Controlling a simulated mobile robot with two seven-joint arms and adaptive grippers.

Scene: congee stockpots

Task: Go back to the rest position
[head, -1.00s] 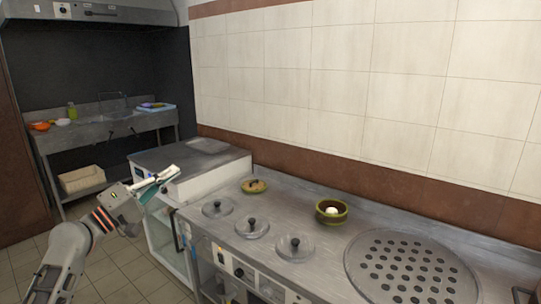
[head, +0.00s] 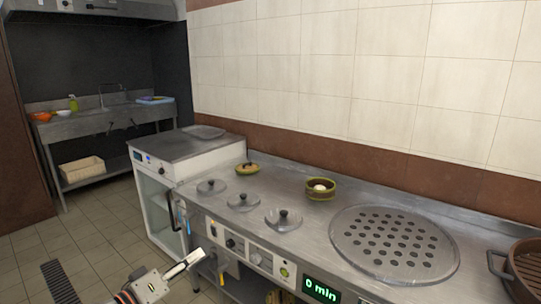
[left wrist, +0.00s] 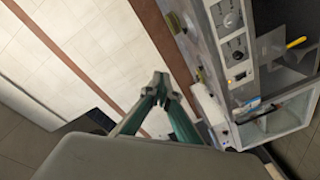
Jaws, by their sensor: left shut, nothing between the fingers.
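My left gripper (head: 196,254) is low in the head view, in front of the counter's front panel and below the counter top. Its fingers are together with nothing between them. In the left wrist view its green-sided fingers (left wrist: 160,82) meet at the tips. My left arm comes in from the bottom edge, and most of it is out of the picture. My right gripper is not in view.
A brown pot (head: 525,270) stands at right. Tiled floor (head: 110,240) lies clear at left.

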